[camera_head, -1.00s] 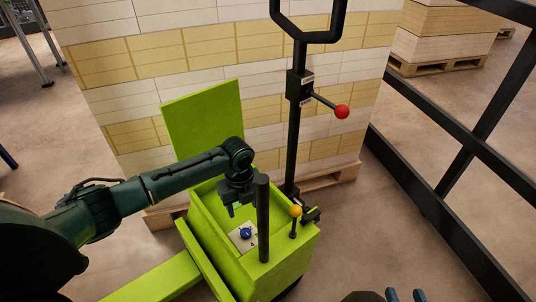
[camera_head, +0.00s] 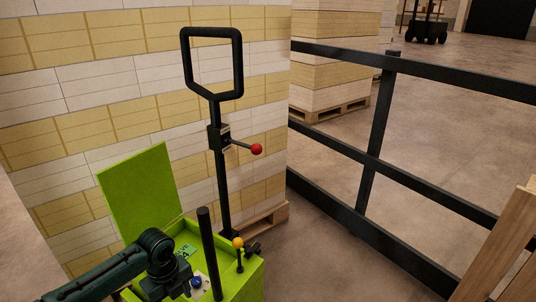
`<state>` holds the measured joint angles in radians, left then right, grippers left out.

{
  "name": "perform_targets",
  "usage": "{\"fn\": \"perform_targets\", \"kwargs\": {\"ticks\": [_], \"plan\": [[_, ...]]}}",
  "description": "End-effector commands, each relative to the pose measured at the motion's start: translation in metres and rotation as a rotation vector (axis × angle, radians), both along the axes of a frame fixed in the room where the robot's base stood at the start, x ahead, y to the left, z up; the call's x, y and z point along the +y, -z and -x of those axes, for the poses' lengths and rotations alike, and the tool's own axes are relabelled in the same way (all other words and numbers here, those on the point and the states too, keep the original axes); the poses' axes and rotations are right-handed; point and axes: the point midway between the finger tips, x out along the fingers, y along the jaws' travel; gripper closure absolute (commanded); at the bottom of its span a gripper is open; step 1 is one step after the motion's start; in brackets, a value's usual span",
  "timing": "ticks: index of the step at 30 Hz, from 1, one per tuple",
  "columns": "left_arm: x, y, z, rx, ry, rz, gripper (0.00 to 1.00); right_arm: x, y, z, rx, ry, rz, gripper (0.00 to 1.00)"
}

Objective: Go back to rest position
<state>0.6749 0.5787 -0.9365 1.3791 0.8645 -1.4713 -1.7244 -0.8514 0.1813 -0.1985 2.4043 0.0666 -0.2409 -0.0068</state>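My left arm reaches in from the lower left, and its gripper (camera_head: 176,288) points down over the open compartment of a lime-green pallet truck (camera_head: 250,277). The gripper is left of the blue knob (camera_head: 196,282), with a small gap visible between them. Its fingers are dark and small, so I cannot tell whether they are open. The raised green lid (camera_head: 140,193) stands behind the compartment. My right gripper is out of view.
A tall stack of white and yellow reams (camera_head: 90,100) stands behind the truck. The truck has a black handle (camera_head: 213,65), a red-ball lever (camera_head: 256,149) and a yellow-ball lever (camera_head: 238,243). A black railing (camera_head: 375,130) runs along the right, with a wooden piece (camera_head: 497,250) at the lower right.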

Motion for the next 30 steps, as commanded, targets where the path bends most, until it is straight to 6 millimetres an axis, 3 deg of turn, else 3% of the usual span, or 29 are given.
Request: {"fn": "perform_targets", "kwargs": {"ticks": [3, 10, 14, 18, 22, 30], "plan": [[-0.037, 0.020, 0.020, -0.046, -0.074, 0.090, 0.46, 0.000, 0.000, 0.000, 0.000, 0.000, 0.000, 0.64], [-0.105, 0.036, 0.057, -0.135, -0.305, 0.317, 0.46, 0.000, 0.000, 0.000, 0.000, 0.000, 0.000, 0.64], [-0.144, 0.031, 0.084, -0.177, -0.518, 0.507, 0.46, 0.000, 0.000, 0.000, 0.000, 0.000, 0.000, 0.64], [-0.171, 0.006, 0.112, -0.208, -0.830, 0.754, 0.46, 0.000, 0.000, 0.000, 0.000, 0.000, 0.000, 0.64], [-0.169, -0.028, 0.132, -0.229, -1.133, 0.973, 0.46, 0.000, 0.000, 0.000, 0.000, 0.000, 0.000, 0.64], [-0.128, -0.087, 0.159, -0.277, -1.538, 1.277, 0.46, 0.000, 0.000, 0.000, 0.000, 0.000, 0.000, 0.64]]}}
